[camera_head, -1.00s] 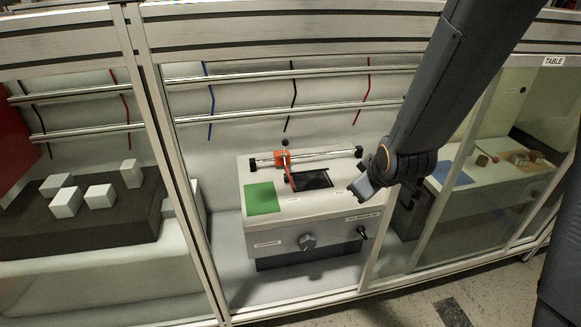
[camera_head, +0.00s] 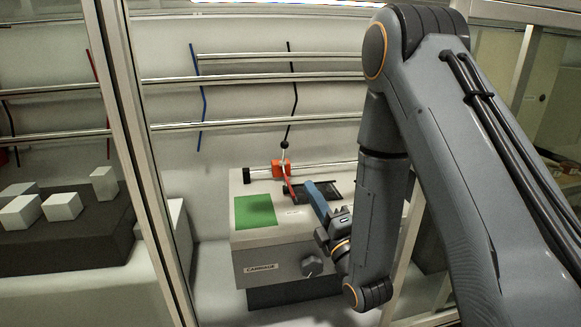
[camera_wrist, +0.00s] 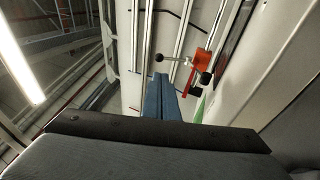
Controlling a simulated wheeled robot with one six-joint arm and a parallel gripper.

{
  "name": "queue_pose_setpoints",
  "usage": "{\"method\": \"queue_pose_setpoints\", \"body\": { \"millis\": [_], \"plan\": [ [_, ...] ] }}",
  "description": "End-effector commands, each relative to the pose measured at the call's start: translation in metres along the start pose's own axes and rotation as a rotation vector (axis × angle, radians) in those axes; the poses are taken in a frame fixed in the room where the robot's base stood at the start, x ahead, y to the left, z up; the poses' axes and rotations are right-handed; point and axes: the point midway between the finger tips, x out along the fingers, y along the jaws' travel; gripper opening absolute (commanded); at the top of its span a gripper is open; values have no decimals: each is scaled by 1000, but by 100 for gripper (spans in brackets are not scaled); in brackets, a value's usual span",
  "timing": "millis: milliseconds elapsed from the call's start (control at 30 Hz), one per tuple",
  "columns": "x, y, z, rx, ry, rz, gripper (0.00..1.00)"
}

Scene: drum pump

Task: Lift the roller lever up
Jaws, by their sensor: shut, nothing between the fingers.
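The roller lever is a red arm (camera_head: 289,188) on an orange carriage block (camera_head: 280,168) that sits on a metal rail. A thin rod with a black ball (camera_head: 285,143) stands up from the block. In the wrist view the orange block (camera_wrist: 202,60), the red arm (camera_wrist: 191,80) and the black ball (camera_wrist: 159,57) show beyond my fingers. My gripper (camera_head: 312,187) has blue fingers, shut and empty, pointing up and left, just right of the red arm in the head view. In the wrist view the fingertips (camera_wrist: 161,78) appear below the ball and left of the red arm. I cannot tell if they touch anything.
The light box labelled CARRIAGE (camera_head: 262,267) has a green patch (camera_head: 255,210), a black recessed plate (camera_head: 325,190) and a front knob (camera_head: 312,265). An enclosure post (camera_head: 140,150) stands left. White blocks (camera_head: 62,207) lie on a dark stand beyond it.

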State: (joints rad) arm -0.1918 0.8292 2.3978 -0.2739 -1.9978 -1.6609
Motion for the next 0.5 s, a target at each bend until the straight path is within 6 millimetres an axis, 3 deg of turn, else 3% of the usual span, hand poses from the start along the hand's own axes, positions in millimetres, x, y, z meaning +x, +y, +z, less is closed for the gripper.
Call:
{"method": "queue_pose_setpoints", "body": {
  "millis": [500],
  "plan": [
    [8, 1, -1, -7, 1, 13, 0]
  ]
}}
